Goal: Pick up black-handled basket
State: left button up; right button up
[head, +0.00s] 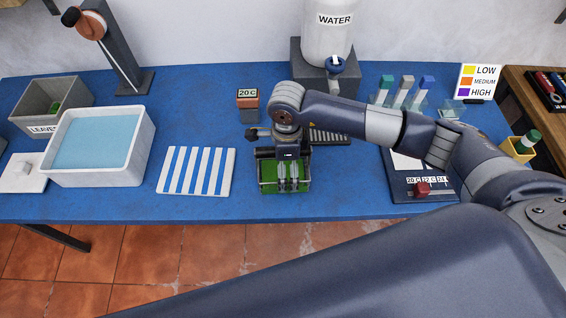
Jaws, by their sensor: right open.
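A small basket (267,189) with a dark rim and bright green inside or on its front stands near the front middle of the blue table in the head view. A black bar shows at its back edge, partly behind my gripper; I cannot tell whether it is the handle. My right gripper (288,187) points down over the basket, its two fingers apart and in front of the green. Nothing is visibly held between them. The gripper and wrist hide part of the basket, and contact cannot be told. My left gripper is not in view.
A white striped board (197,171) lies left of the basket, then a white tub of blue liquid (148,152). A 20 C block (247,106) and a water tank (328,40) stand behind. A dark panel with a red knob (422,188) is at right.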

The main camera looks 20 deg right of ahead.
jog(key=c, duration=0.8)
jog(key=shift+c, duration=0.9)
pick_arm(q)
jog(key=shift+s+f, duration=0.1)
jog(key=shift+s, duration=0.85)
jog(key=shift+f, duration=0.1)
pick_arm(e)
jog(key=shift+r, duration=0.15)
